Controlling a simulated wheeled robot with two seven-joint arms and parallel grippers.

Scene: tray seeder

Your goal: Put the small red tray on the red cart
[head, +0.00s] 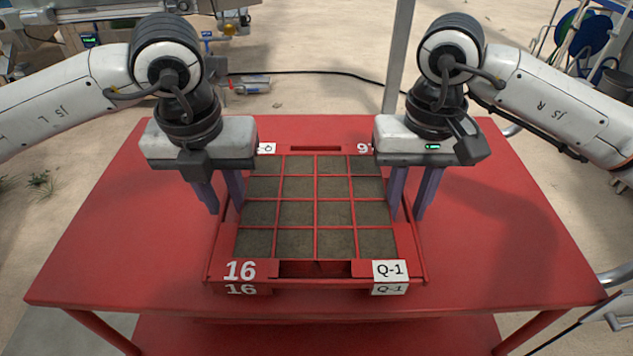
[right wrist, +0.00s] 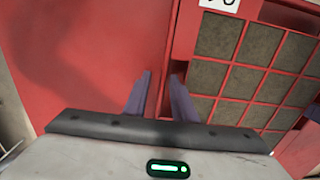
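The small red tray (head: 316,228) lies flat on the red cart top (head: 120,240). It has a grid of square cells filled with dark grey-brown material, and labels "16" and "Q-1" at its near edge. My left gripper (head: 222,210) is at the tray's left side, its two fingers apart on either side of the left wall. My right gripper (head: 408,216) is likewise at the right side, fingers apart. The right wrist view shows the right fingers (right wrist: 158,84) spread with the tray's edge between them. Whether any finger touches the tray cannot be told.
The cart top is clear left and right of the tray. A grey post (head: 398,55) rises behind the cart. A black cable (head: 320,73) and a small cylindrical object (head: 252,86) lie on the sandy floor beyond. Equipment with blue reels (head: 590,35) stands at the back right.

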